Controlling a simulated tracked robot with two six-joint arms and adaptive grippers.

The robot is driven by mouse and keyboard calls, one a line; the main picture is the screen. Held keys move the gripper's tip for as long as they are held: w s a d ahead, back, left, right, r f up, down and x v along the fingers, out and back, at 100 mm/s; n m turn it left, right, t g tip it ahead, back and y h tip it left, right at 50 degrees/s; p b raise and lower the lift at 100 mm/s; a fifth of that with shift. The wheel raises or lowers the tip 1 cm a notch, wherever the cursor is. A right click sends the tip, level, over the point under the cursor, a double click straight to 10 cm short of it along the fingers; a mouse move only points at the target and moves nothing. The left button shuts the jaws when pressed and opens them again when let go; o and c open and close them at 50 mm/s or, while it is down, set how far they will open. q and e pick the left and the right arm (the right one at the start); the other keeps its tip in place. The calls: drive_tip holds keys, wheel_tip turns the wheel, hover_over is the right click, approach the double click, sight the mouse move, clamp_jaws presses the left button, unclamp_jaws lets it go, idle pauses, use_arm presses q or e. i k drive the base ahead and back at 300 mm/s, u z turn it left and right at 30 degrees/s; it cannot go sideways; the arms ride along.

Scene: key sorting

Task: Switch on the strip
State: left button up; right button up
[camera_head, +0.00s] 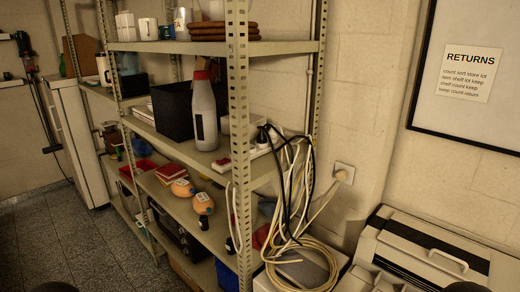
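A white power strip (238,157) lies on the middle shelf of the metal rack, behind the front right post. Its near left end carries a small red part (222,162) that looks like a switch; its position is too small to tell. Black and cream cables (291,185) hang from there.
A grey-white bottle (204,115) and a black bin (172,110) stand left of the strip. A wall socket (343,173) holds a cream plug. Coiled cable (300,270) lies below on a pale box. A grey case (420,255) stands at right. The floor (70,240) at left is clear.

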sight(225, 160)
drive_tip(key=u, duration=0.1)
drive_tip(key=k, duration=0.5)
drive_tip(key=z, duration=1.35)
drive_tip(key=i, duration=0.1)
drive_tip(key=u, duration=2.8)
drive_tip(key=i, duration=1.2)
drive_tip(key=z, duration=0.95)
